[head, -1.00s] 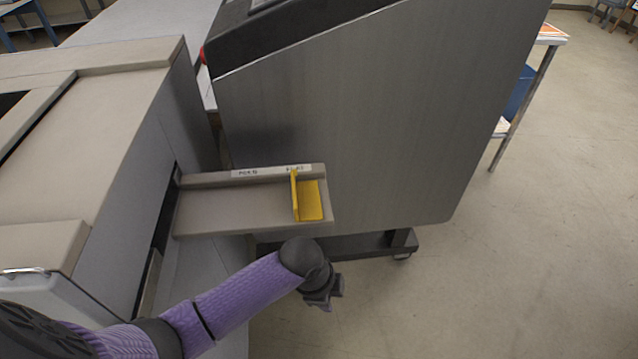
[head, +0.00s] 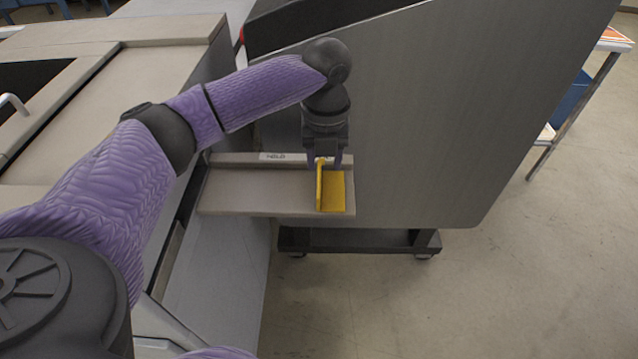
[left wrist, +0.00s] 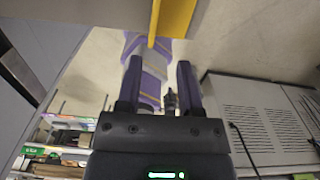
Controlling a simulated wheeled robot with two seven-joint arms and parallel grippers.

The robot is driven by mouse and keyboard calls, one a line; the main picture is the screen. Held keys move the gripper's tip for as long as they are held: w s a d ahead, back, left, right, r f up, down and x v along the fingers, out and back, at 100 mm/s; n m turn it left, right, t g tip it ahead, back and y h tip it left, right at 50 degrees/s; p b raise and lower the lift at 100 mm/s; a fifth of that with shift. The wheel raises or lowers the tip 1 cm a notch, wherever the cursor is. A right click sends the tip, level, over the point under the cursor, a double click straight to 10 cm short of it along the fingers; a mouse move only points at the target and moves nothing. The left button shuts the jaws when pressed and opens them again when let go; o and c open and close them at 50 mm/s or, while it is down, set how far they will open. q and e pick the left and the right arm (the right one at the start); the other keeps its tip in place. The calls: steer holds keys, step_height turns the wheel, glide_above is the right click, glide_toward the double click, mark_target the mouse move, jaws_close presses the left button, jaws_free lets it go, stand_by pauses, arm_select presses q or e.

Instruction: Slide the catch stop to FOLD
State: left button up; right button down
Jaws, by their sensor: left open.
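The yellow catch stop (head: 334,191), an upright plate on a flat base, sits at the right end of the beige tray (head: 258,192). It also shows at the top of the left wrist view (left wrist: 172,16). A white label (head: 284,157) runs along the tray's back edge; its small print looks like FOLD at the left, and its right part is hidden by my gripper. My left gripper (head: 325,161) is open, pointing down at the far end of the stop. In the left wrist view, the stop's edge lies just beyond the fingertips, between their lines. Contact cannot be told.
The beige machine (head: 150,60) stands at the left, with the tray sticking out from its side. A large grey cabinet (head: 440,110) on a wheeled base (head: 350,241) stands close behind the tray. Open floor (head: 500,300) lies at the front right.

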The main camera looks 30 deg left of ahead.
mark_target(319, 183)
arm_select(q)
steer(key=shift+w+a+r, duration=0.15)
steer(key=shift+a+r, duration=0.5)
steer(key=shift+m, duration=0.3)
step_height(319, 183, down, 10)
steer(key=b, duration=0.2)
steer(key=shift+r+b, duration=0.2)
steer(key=shift+b, duration=0.1)
jaws_close()
